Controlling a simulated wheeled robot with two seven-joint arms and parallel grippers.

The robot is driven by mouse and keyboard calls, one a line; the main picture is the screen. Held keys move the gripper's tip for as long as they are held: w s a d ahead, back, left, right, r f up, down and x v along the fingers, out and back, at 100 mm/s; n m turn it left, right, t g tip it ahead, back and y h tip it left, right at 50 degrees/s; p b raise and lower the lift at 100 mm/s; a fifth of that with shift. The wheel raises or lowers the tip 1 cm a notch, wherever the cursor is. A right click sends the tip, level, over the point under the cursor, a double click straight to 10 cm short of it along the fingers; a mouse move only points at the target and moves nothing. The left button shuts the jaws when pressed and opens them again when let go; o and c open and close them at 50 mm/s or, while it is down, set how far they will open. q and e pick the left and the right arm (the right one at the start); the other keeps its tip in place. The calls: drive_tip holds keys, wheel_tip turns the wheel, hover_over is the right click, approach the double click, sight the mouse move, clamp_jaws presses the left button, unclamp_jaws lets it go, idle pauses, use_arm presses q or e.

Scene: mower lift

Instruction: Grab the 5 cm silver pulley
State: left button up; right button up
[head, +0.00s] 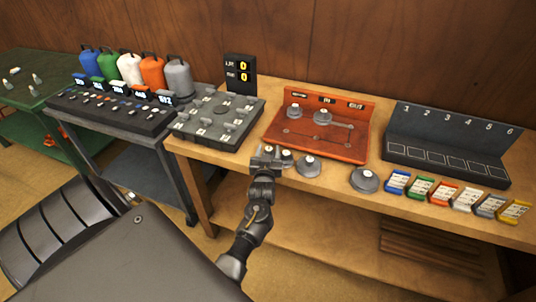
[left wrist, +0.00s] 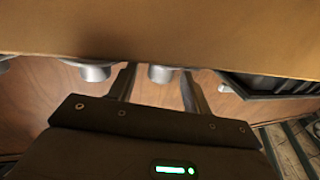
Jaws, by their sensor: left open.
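Several silver pulleys stand along the table's front edge in the head view. A small pulley (head: 268,149) is at my left gripper (head: 267,158), with another small one (head: 286,155) just right of it. A wider pulley (head: 308,166) and the widest one (head: 364,180) stand further right. In the left wrist view, my open left gripper (left wrist: 157,88) has one finger on each side of a small pulley (left wrist: 161,74), with no visible grip. A wider pulley (left wrist: 95,72) is outside the left finger. I cannot read which is 5 cm. My right gripper is out of view.
A red board (head: 345,146) with two pulleys mounted stands behind the row. A grey pegged board (head: 238,138) is to the left, a numbered black rack (head: 440,165) to the right. Coloured cards (head: 440,193) line the front right edge.

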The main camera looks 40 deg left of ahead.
sight(269, 148)
use_arm(q)
drive_tip(key=shift+w+a+f, duration=0.1)
drive_tip(key=shift+w+a, duration=0.3)
drive_tip(key=shift+w, duration=0.2)
drive_tip(key=shift+c, duration=0.6)
drive_tip(key=c, duration=0.9)
drive_tip(key=shift+r+b, duration=0.65)
drive_tip(key=shift+r, duration=4.5)
